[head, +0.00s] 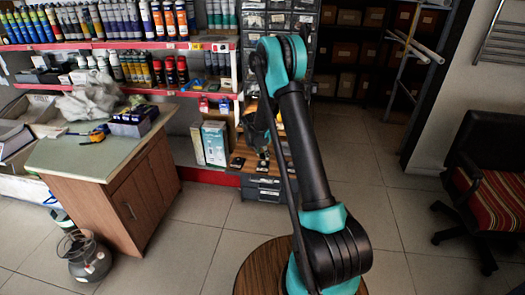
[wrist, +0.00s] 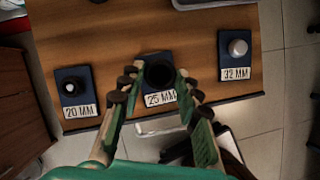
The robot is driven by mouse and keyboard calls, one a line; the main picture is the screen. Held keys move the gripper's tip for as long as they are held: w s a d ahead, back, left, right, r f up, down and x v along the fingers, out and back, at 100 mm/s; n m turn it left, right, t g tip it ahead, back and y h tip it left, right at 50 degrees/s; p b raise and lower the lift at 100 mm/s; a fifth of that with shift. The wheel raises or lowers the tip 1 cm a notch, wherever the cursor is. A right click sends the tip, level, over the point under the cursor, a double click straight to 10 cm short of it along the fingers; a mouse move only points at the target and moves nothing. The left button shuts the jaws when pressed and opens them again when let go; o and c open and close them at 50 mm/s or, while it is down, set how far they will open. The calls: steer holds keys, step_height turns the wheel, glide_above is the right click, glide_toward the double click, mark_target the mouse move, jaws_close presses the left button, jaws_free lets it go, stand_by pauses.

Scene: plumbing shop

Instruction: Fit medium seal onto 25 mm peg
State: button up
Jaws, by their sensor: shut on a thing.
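In the wrist view my gripper (wrist: 158,76) is shut on a dark round ring, the medium seal (wrist: 158,73). The seal lies over the blue plate labelled 25 MM (wrist: 160,98). The 25 mm peg cannot be made out; the seal and fingers cover its place. I cannot tell whether the seal is around the peg or above it. To the left is the 20 MM plate (wrist: 82,111) with a small pale-topped peg (wrist: 70,87). To the right is the 32 MM plate (wrist: 233,74) with a wider pale-topped peg (wrist: 238,47). In the head view my arm mostly hides the gripper.
The plates stand on a brown wooden top (wrist: 200,60). A grey tray edge (wrist: 205,3) shows at its far side. In the head view, a green-topped cabinet (head: 80,160) stands left, a chair (head: 480,185) right.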

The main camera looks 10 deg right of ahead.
mark_target(261, 158)
steer(key=shift+f, duration=1.7)
steer(key=shift+f, duration=0.6)
steer(key=o, duration=0.5)
steer(key=shift+r, duration=0.1)
steer(key=v, duration=1.1)
stand_by(0.5)
steer(key=shift+w, duration=0.1)
